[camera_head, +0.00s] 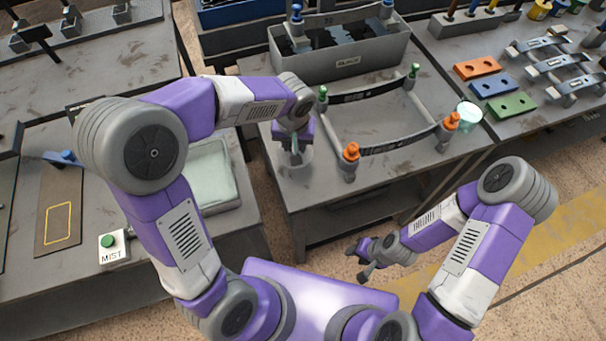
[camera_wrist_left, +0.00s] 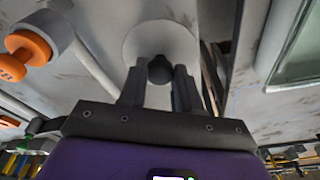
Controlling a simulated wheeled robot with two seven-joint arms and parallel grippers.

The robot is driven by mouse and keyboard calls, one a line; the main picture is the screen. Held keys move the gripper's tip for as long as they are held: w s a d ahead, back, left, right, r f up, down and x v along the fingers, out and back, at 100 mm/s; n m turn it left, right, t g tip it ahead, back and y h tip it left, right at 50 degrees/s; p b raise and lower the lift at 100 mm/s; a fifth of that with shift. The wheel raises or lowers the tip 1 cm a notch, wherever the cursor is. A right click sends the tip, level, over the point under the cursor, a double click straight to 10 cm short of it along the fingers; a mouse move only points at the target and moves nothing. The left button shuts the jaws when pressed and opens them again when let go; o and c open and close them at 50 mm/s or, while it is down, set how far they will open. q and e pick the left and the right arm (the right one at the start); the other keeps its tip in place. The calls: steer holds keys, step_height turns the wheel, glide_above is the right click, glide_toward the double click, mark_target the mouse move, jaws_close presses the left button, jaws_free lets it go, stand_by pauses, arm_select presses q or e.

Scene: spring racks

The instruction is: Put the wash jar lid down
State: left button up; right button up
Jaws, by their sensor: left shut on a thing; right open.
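The wash jar lid is a pale grey disc with a dark knob (camera_wrist_left: 160,68), and its round face (camera_wrist_left: 160,38) fills the upper middle of the left wrist view. My left gripper (camera_wrist_left: 159,82) is shut on the knob. In the head view, my left gripper (camera_head: 298,153) points down over a pale, round, jar-like form (camera_head: 292,166) near the table's left front corner. My arm partly hides it, and I cannot tell whether the lid touches a jar there. My right gripper (camera_head: 362,262) is open and empty, low in front of the table.
A frame with orange knobs (camera_head: 351,152) and green knobs holds dark strips right of my left gripper. A grey bin (camera_head: 342,64) stands behind it. A pale greenish round dish (camera_head: 468,114) is at the right. A shallow tray (camera_head: 233,203) and a MIST button (camera_head: 107,241) are at the left.

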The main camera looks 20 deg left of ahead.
arm_select(q)
steer(key=shift+s+d+r+n+b, duration=0.15)
steer(key=shift+s+d+r+b, duration=0.05)
steer(key=shift+d+r+b, duration=0.3)
steer(key=shift+s+d+r+n+b, duration=0.2)
steer(key=shift+d+r+b, duration=0.15)
steer(key=shift+r, duration=0.2)
steer(key=shift+d, duration=0.15)
step_height(320, 180, down, 9)
steer(key=b, duration=0.3)
steer(key=shift+f, duration=0.1)
arm_select(e)
step_height(320, 180, down, 6)
arm_select(q)
steer(key=shift+f, duration=0.15)
steer(key=o, duration=1.1)
arm_select(e)
steer(key=shift+f, duration=0.15)
